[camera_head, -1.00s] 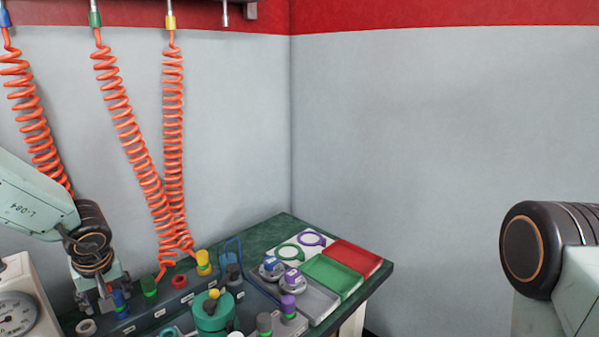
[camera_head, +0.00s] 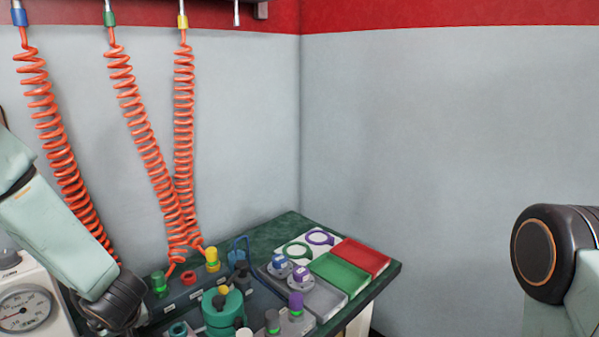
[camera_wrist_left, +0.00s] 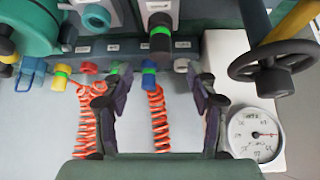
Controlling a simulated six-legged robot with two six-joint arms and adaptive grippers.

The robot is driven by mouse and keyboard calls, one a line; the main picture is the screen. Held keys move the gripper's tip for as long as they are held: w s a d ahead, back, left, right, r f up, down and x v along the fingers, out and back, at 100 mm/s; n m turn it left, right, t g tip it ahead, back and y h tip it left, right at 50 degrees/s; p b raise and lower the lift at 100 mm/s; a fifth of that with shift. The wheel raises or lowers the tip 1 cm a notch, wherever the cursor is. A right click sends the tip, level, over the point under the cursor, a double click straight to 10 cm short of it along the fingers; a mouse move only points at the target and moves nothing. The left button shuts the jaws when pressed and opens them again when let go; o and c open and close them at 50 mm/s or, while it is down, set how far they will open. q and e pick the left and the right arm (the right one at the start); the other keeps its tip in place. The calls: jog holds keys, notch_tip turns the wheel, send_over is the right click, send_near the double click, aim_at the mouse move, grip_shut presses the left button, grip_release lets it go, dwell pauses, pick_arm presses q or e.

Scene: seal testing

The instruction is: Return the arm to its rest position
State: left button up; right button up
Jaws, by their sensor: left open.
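My left arm (camera_head: 60,225) comes in from the left in the head view and bends down at a dark joint near the bottom edge. Its gripper is hidden there. In the left wrist view my left gripper (camera_wrist_left: 158,92) is open and empty, its two dark fingers wide apart. A blue connector (camera_wrist_left: 149,79) on an orange coiled hose (camera_wrist_left: 159,120) shows in the gap between the fingers, apparently beyond them and untouched. My right arm (camera_head: 545,255) shows only as a dark joint and pale link at the right edge. Its gripper is out of view.
A port manifold (camera_head: 188,293) holds green and yellow hose connectors. A teal vessel (camera_head: 222,309) stands before it. Green (camera_head: 338,273) and red (camera_head: 362,256) trays lie on the table's right. A dial gauge (camera_head: 25,311) is at left. A black handwheel (camera_wrist_left: 275,62) is near the gripper.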

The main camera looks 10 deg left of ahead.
pick_arm(q)
jog(key=s+d+f+m, duration=0.1)
jog(key=s+d+f, duration=0.1)
jog(key=s+d+f+m+h, duration=0.1)
jog(key=s+d+f, duration=0.1)
jog(key=s+d, duration=0.1)
jog(key=s+d+f+m+h, duration=0.1)
jog(key=s+d+f, duration=0.1)
jog(key=shift+s+d+f+m, duration=0.2)
jog(key=shift+d+f+m, duration=0.1)
jog(key=shift+d+f, duration=0.1)
jog(key=s+d+f+m+g+h, duration=0.1)
jog(key=s+d+f+m+g, duration=0.1)
jog(key=s, duration=0.9)
jog(key=s+d+f+m+g+h, duration=0.2)
jog(key=s+d+f, duration=0.4)
jog(key=s, duration=0.6)
jog(key=shift+d+f+m+g, duration=0.4)
jog(key=shift+d+m, duration=0.45)
jog(key=shift+m, duration=0.05)
